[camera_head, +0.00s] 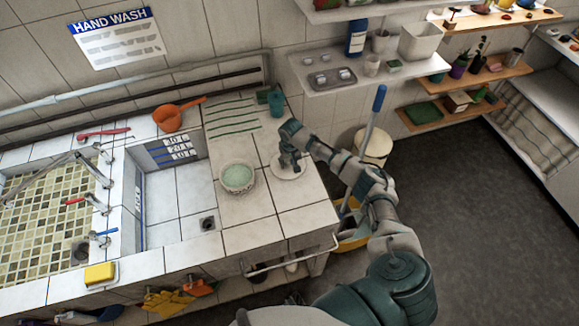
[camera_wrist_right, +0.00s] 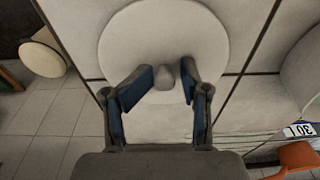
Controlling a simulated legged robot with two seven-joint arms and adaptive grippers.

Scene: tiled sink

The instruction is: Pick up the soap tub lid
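The soap tub lid is a white round disc with a grey knob. In the head view the lid (camera_head: 301,173) lies on the tiled counter right of the soap tub. It fills the upper middle of the right wrist view (camera_wrist_right: 125,35). My right gripper (camera_head: 289,166) is over the lid, pointing down. In the wrist view the fingers of my right gripper (camera_wrist_right: 170,85) are apart on either side of the knob (camera_wrist_right: 164,77), with a gap visible at the right finger. The round soap tub (camera_head: 237,179) holds pale green contents. My left gripper is not in view.
A teal cup (camera_head: 276,103) and a green-striped mat (camera_head: 233,117) are behind on the counter. An orange scoop (camera_head: 170,117) lies further left by the sink basin (camera_head: 165,205). A blue-handled mop (camera_head: 377,105) stands beyond the counter's right edge. Shelves hang above.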

